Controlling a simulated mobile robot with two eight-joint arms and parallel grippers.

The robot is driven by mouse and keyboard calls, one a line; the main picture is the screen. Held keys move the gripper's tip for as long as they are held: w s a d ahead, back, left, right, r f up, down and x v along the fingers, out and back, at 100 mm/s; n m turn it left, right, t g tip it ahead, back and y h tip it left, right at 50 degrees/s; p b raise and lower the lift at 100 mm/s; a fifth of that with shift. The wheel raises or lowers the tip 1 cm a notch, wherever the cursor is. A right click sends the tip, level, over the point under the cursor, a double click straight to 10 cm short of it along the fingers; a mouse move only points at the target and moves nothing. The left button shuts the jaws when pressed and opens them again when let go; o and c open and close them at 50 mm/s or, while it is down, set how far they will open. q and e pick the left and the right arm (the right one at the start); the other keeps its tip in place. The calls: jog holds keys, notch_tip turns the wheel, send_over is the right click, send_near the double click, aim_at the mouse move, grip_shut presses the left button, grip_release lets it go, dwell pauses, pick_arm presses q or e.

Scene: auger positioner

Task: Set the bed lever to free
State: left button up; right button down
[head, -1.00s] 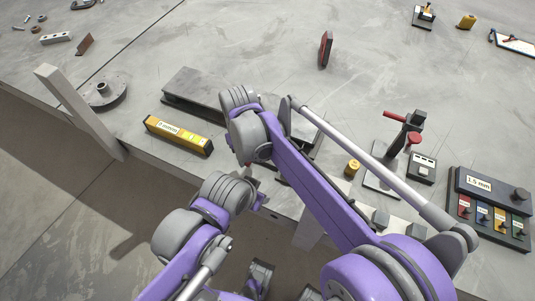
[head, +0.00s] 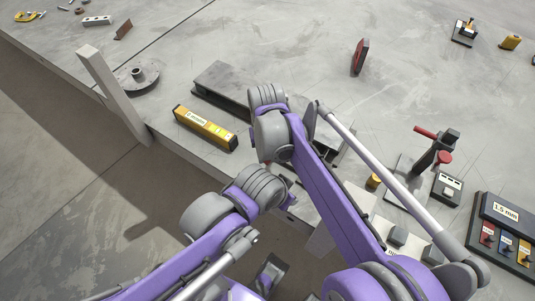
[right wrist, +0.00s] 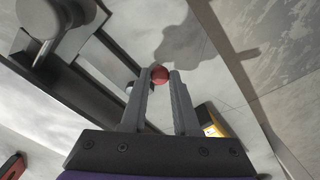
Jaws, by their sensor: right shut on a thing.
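A round red knob (right wrist: 160,73), which looks like the end of the bed lever, sits between the fingertips of my right gripper (right wrist: 161,76) in the right wrist view. The fingers are closed on it. The lever's shaft is hidden, so its setting cannot be read. In the head view my right arm crosses the middle and its link hides that gripper at the table's front edge. My left arm comes in from the lower left. I cannot make out its gripper.
A grey plate (head: 222,82) and a yellow labelled bar (head: 205,128) lie near the front edge, beside a grey post (head: 112,92). A red-handled device (head: 435,150) and a panel with coloured switches (head: 505,225) stand at right.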

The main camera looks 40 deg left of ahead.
jog(key=c, duration=0.7)
grip_release()
jog(key=shift+o, duration=0.2)
jog(key=shift+r, duration=0.1)
notch_tip(320, 180, up, 11)
jog(key=shift+f+p, duration=0.2)
jog(key=shift+p, duration=0.25)
